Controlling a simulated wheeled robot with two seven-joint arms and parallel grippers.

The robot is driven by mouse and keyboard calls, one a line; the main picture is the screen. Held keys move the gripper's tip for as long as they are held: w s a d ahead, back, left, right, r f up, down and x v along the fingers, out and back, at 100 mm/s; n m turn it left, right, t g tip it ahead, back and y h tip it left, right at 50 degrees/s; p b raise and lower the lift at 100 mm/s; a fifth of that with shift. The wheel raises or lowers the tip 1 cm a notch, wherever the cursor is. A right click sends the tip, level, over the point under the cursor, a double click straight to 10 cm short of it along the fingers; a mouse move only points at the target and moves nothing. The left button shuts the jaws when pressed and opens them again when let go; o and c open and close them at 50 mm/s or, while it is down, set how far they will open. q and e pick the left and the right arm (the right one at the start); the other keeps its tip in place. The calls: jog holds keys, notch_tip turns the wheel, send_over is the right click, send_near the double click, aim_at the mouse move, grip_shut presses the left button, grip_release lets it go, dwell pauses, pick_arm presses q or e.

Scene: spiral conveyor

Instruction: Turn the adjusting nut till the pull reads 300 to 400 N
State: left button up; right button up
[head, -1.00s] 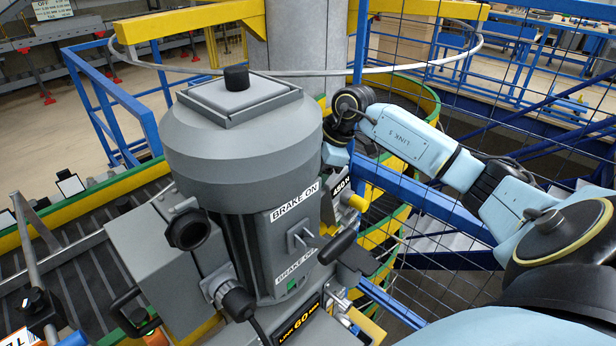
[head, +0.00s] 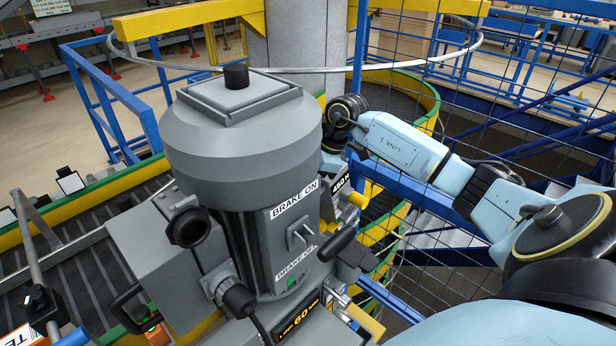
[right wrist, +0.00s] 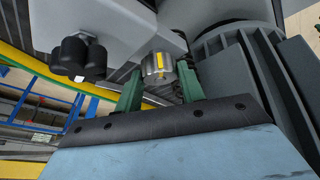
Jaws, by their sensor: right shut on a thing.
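The adjusting nut (right wrist: 158,68) is a silver round piece with a yellow mark, below a grey housing in the right wrist view. My right gripper (right wrist: 160,84) has green fingers on both sides of it and is shut on it. In the head view the right gripper is hidden behind the grey motor (head: 240,150); only my arm reaches behind its right side. A small black pull display (head: 341,185) shows beside the motor, partly hidden; its digits look like 460 N, but are small. My left gripper is not in view.
A lower display (head: 300,322) reads LINK 60 mm. A black lever (head: 338,242) stands out from the motor's front. A black knob (right wrist: 80,57) sits left of the nut. A mesh fence (head: 480,120) and blue rails stand on the right.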

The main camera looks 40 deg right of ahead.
jog(key=shift+r+n, duration=0.1)
jog(key=shift+n, duration=0.2)
jog(key=shift+w+n+g+p, duration=0.1)
jog(key=shift+n+g+p, duration=0.3)
jog(key=shift+n, duration=0.1)
jog(key=shift+w+d+n+g+y+p, duration=0.1)
jog(key=shift+n+g+y+p, duration=0.4)
jog(key=shift+n, duration=0.6)
jog(key=n+g, duration=0.2)
jog(key=n, duration=0.1)
jog(key=shift+w+g, duration=0.2)
jog(key=shift+g, duration=0.1)
jog(key=n+g+b, duration=0.1)
jog(key=n, duration=0.2)
jog(key=shift+w, duration=0.1)
jog(key=n+g+h+b, duration=0.1)
jog(key=n+g+b, duration=0.1)
jog(key=n, duration=0.2)
jog(key=shift+w+g+h+b, duration=0.1)
jog(key=shift+g+h+b, duration=0.25)
jog(key=shift+g+h, duration=0.05)
jog(key=shift+a+n+g+h, duration=0.25)
jog(key=shift+n+g+h, duration=0.25)
jog(key=shift+n, duration=0.7)
jog(key=shift+w+n+g+h, duration=0.1)
jog(key=shift+n+g+h, duration=0.2)
jog(key=shift+n+h, duration=0.7)
jog(key=shift+n, duration=0.3)
